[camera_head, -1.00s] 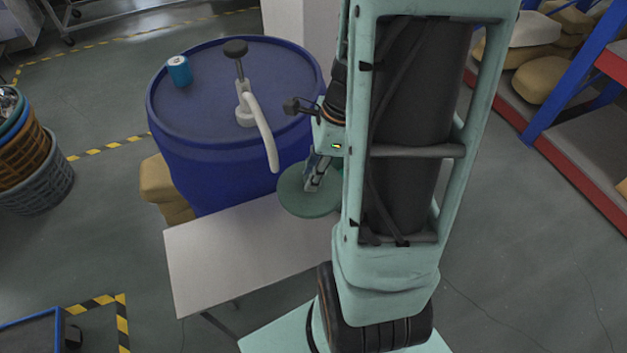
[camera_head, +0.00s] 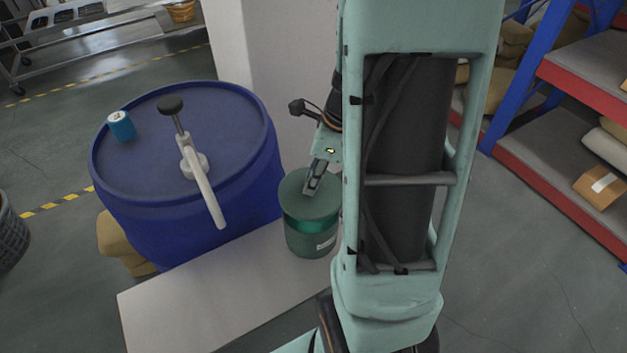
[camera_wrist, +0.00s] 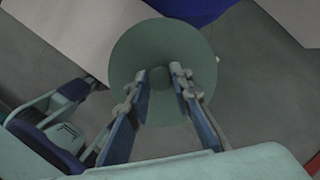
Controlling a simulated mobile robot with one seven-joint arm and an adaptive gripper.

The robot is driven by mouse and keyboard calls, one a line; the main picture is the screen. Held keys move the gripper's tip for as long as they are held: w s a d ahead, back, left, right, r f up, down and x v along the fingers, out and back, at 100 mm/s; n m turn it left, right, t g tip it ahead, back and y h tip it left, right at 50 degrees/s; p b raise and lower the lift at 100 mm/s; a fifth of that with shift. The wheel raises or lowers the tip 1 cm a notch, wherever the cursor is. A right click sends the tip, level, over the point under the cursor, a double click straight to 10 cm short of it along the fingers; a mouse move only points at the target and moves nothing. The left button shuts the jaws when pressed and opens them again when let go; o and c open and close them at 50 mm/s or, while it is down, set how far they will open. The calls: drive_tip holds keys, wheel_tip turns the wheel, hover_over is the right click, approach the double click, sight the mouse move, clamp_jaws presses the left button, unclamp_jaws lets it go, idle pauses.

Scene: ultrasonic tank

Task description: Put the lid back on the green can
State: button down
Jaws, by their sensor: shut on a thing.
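The round dark-green lid (camera_head: 296,190) is in my gripper (camera_head: 312,188), held from above at its middle. In the wrist view the lid (camera_wrist: 128,58) fills the space below my gripper (camera_wrist: 164,78), whose two fingers are closed on its small central knob. The green can (camera_head: 303,243) stands upright on the pale table, with a white label low on its side. The lid is over the can's top and looks about level. A brighter green band shows just under the lid. I cannot tell whether lid and can touch. The can's mouth is hidden.
A blue drum (camera_head: 205,225) with a hand pump (camera_head: 193,165) and a small blue can (camera_head: 121,127) on top stands left of the green can. The pale table (camera_head: 200,298) is bare at its front left. A pale pillar (camera_head: 270,80) rises behind. Shelving (camera_head: 560,125) is at the right.

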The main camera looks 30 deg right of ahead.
sight(313, 197)
drive_tip(key=shift+f+b, duration=2.3)
drive_tip(key=shift+f, duration=0.1)
drive_tip(key=shift+f+b, duration=0.55)
drive_tip(key=shift+f, duration=0.25)
drive_tip(key=shift+p, duration=0.3)
drive_tip(key=shift+f, duration=0.15)
idle(0.4)
drive_tip(key=c, duration=1.6)
unclamp_jaws()
